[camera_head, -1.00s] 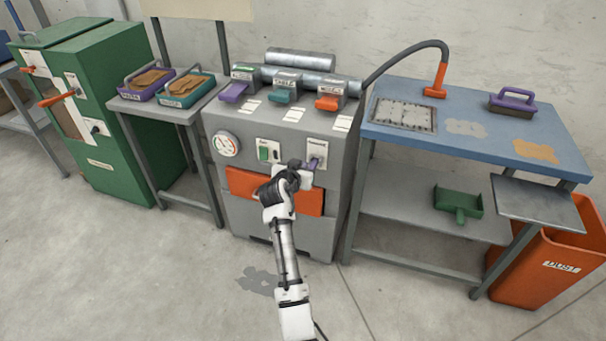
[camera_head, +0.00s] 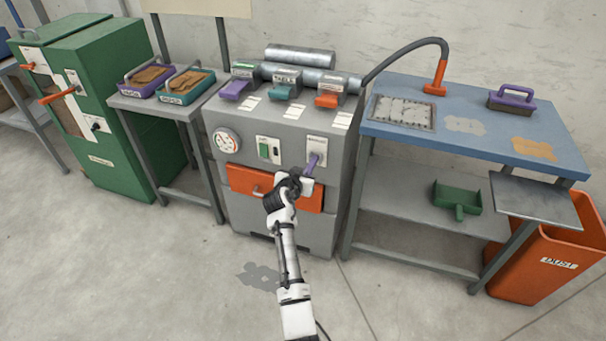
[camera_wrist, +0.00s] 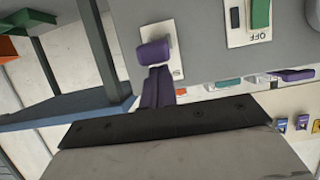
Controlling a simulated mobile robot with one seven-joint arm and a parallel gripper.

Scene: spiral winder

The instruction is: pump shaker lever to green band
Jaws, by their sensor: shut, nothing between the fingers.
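The purple lever (camera_head: 313,163) stands out from a pale plate on the front of the grey machine, at the right of the panel, and slants down and left. It also shows in the wrist view (camera_wrist: 155,52). My gripper (camera_head: 301,181) is shut and empty at the lever's lower end. Whether it touches the lever I cannot tell. The round white gauge (camera_head: 226,141) is at the left of the panel. Its needle and any green band are too small to read.
A green switch (camera_head: 264,151) sits between gauge and lever. Three coloured levers line the machine top. A blue bench (camera_head: 470,116) stands right, a green cabinet (camera_head: 120,120) left. The floor in front is clear.

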